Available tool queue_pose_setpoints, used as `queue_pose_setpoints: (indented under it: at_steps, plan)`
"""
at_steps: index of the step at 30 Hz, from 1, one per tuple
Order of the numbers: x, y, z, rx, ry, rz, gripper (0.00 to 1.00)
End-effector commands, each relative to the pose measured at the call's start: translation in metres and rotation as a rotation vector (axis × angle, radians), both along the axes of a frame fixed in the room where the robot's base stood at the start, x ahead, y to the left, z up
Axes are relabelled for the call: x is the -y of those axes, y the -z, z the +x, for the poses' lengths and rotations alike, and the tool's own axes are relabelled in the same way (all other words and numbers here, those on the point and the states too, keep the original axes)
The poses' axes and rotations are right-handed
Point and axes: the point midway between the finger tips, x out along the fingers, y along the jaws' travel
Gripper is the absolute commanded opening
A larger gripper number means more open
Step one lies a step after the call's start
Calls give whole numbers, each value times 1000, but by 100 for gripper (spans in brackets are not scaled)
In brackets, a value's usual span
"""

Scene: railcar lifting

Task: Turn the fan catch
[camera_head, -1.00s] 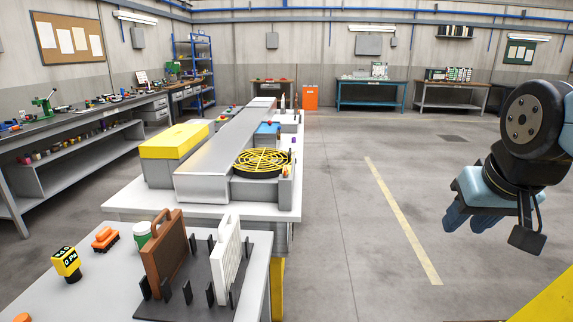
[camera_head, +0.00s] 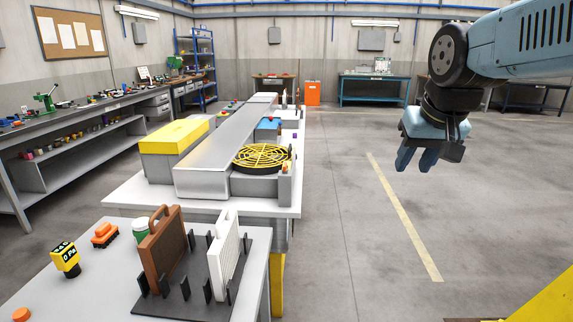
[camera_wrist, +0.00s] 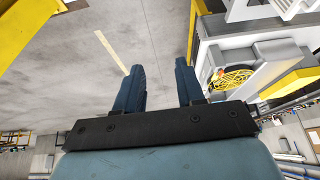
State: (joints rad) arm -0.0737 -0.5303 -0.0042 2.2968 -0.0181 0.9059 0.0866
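The fan (camera_head: 262,157) has a round yellow grille over a dark rim and sits on a grey housing on the railcar model. A small post (camera_head: 286,170) with orange and red parts stands at its right; I cannot tell whether this is the catch. In the wrist view the fan (camera_wrist: 236,78) shows small at the right, beyond my fingers. My gripper (camera_head: 414,160) hangs in the air to the right of the fan, well apart from it, fingers pointing down. In the wrist view my gripper (camera_wrist: 158,85) has its two blue fingers apart with nothing between them.
The railcar model stands on a white table (camera_head: 140,195). Nearer, a grey table (camera_head: 110,260) holds a rack with a brown panel (camera_head: 163,247) and a white panel (camera_head: 225,256). A workbench (camera_head: 75,125) lines the left wall. The floor (camera_head: 350,220) at right is clear.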

Motion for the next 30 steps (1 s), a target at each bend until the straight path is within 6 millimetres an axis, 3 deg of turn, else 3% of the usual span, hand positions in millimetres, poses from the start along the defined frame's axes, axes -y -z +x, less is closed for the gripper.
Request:
queue_pose_setpoints:
  at_steps: [1, 6, 14, 23, 30]
  plan:
    - [-5, -6, 20, -8, -2, 3, 38]
    - [-20, -22, 80, -22, 4, 10, 38]
    - [-55, -29, 174, -42, 12, 16, 38]
    - [-111, -12, 279, -61, 23, 12, 38]
    - [-167, 22, 354, -72, 27, 1, 38]
